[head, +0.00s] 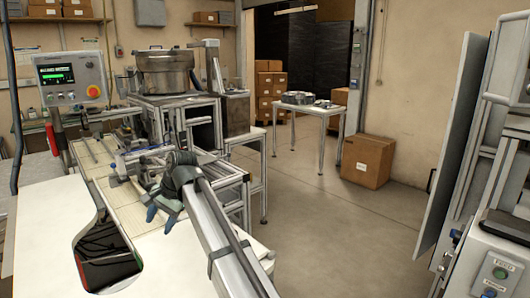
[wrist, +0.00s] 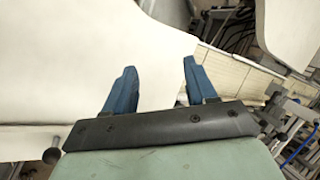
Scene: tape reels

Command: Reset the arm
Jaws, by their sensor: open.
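My gripper (head: 160,220) shows near the middle of the head view, at the end of my arm, in front of the white table and the machine line. In the wrist view, the two blue fingers of my gripper (wrist: 158,85) stand apart with nothing between them. The fingers point toward the white table top (wrist: 60,60). The white table top also shows at lower left in the head view (head: 35,220). No tape reel can be made out clearly between or beside the fingers.
A machine line (head: 110,180) with a conveyor runs beside the table. A control panel (head: 70,80) with a red button stands at left. A metal bowl (head: 165,72) sits on a frame behind. A cardboard box (head: 367,160) stands on the floor. The floor (head: 330,230) right of my arm is clear.

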